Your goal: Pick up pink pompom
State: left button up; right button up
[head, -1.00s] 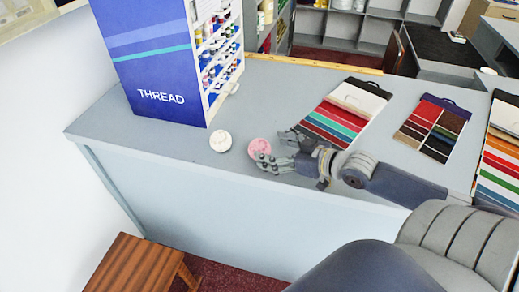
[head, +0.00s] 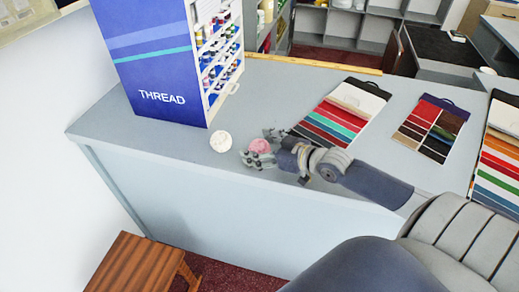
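The pink pompom (head: 260,146) lies on the grey counter (head: 160,140), near its front edge. My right gripper (head: 262,147) reaches in from the right and is open. One finger is on the near side of the pompom and the other is on the far side, so the pompom sits between them. Whether the fingers touch it cannot be told. A white pompom (head: 220,141) lies just to the left, apart from the gripper. My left gripper is not in view.
A blue thread display (head: 150,60) stands at the back left of the counter. Fabric swatch cards (head: 340,112) and (head: 430,127) lie to the right, with another card (head: 497,150) at the edge. A wooden stool (head: 142,262) stands below. The counter's left end is clear.

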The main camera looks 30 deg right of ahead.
jog(key=c, duration=0.8)
jog(key=shift+r, duration=0.15)
